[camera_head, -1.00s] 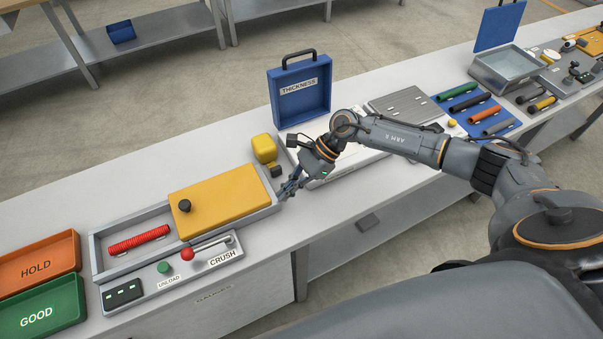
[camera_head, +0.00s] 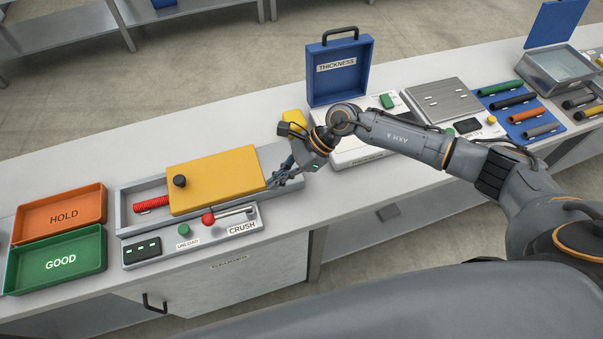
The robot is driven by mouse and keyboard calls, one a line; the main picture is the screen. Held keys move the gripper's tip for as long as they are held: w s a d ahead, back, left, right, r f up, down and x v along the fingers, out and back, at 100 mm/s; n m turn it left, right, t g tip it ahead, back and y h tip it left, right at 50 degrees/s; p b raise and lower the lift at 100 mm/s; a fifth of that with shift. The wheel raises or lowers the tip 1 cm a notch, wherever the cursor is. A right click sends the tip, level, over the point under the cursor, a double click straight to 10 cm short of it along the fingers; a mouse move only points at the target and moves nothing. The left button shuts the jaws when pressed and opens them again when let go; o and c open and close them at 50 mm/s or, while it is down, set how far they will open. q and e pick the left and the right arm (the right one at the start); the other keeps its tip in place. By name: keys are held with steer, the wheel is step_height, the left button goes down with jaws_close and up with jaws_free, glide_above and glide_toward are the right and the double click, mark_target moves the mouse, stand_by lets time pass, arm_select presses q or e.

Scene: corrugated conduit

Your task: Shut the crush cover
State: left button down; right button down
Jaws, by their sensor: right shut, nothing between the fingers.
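The yellow crush cover (camera_head: 215,178), with a black knob (camera_head: 180,181), lies over the middle of the grey crush tray (camera_head: 126,211). The tray's right part is uncovered. My right gripper (camera_head: 275,182) is shut and empty at the cover's right edge, low in the tray. It looks in contact with the edge, but I cannot be sure. My left gripper is out of view.
The crush panel in front has a red-ball lever (camera_head: 208,218) and a green button (camera_head: 184,230). Orange HOLD (camera_head: 65,214) and green GOOD (camera_head: 56,262) trays stand at left. The blue THICKNESS lid (camera_head: 338,75) stands upright behind my right arm.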

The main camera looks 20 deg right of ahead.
mark_target(219, 199)
steer(key=a+b, duration=0.1)
steer(key=a, duration=0.5)
steer(key=a+b, duration=0.2)
steer(key=a, duration=0.5)
steer(key=shift+s+a+f, duration=0.1)
steer(key=shift+s+a, duration=0.1)
steer(key=shift+a, duration=0.1)
steer(key=shift+s+a+b, duration=0.1)
steer(key=shift+a+b, duration=0.2)
steer(key=shift+a, duration=0.05)
